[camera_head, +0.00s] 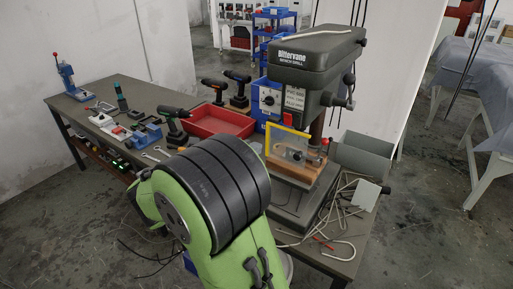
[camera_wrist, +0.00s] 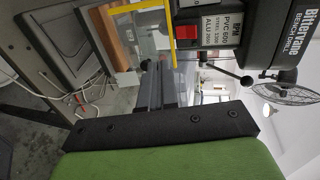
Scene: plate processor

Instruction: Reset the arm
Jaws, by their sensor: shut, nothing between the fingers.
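My arm (camera_head: 205,195), green with dark ribbed bands, fills the lower middle of the head view. It hides my gripper there. In the wrist view, my gripper (camera_wrist: 160,68) shows as grey fingers close together beyond a black bar with bolts. It is shut and empty. The fingers point toward the bench drill, which stands beyond them and looks turned on its side in this view. The bench drill (camera_head: 312,65) stands upright on the workbench in the head view. The wrist view shows its label and red switch (camera_wrist: 187,30). I cannot tell the exact gap between fingers and drill.
The workbench (camera_head: 92,88) runs from the left to the drill. It carries a red tray (camera_head: 222,122), power drills (camera_head: 172,125) and hand tools. A grey bin (camera_head: 365,155) and bent metal rods (camera_head: 340,205) lie right of the drill. Open concrete floor (camera_head: 430,215) is at right.

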